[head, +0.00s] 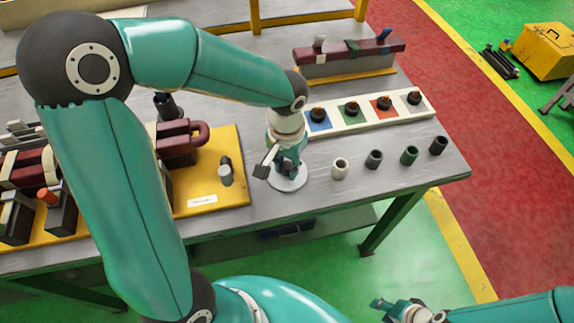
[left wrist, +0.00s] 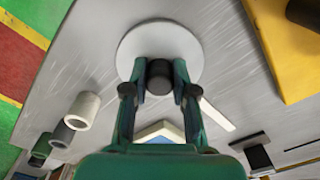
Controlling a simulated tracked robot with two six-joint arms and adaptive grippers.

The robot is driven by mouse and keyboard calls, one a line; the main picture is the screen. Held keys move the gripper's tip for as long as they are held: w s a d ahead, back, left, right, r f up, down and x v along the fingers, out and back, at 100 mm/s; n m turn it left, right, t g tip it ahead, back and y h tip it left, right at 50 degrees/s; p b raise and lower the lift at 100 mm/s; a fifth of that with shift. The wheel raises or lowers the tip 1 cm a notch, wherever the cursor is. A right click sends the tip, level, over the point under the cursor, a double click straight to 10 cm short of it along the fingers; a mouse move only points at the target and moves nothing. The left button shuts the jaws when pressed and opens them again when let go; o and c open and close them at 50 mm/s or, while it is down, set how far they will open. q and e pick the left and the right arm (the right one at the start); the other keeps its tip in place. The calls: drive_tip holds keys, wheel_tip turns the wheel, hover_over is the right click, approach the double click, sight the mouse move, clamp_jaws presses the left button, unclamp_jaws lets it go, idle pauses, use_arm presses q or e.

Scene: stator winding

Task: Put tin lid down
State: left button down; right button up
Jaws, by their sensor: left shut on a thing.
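The tin lid (head: 290,183) is a flat, light grey disc near the front of the grey table. In the left wrist view, the lid (left wrist: 160,40) has a dark round knob (left wrist: 160,76) with my fingers on either side. My left gripper (head: 287,168) points down over the lid and is shut on that knob. The lid looks level, at or just above the tabletop; I cannot tell if it touches. My right gripper (head: 397,308) is low at the bottom, off the table; its finger opening is unclear.
Right of the lid stand white (head: 340,168), grey (head: 374,159), green (head: 409,155) and black (head: 438,145) cups. A white strip (head: 333,125) with coloured squares lies behind. A yellow board (head: 234,184) with a small grey part (head: 225,175) is left. The table's front edge is close.

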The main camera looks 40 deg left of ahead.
sight(287, 166)
use_arm(q)
drive_tip(key=shift+f, duration=0.2)
drive_tip(key=c, duration=0.9)
unclamp_jaws()
drive_tip(key=shift+r, duration=0.55)
wheel_tip(287, 166, up, 11)
drive_tip(key=shift+r+p, duration=0.1)
drive_tip(key=shift+p, duration=0.2)
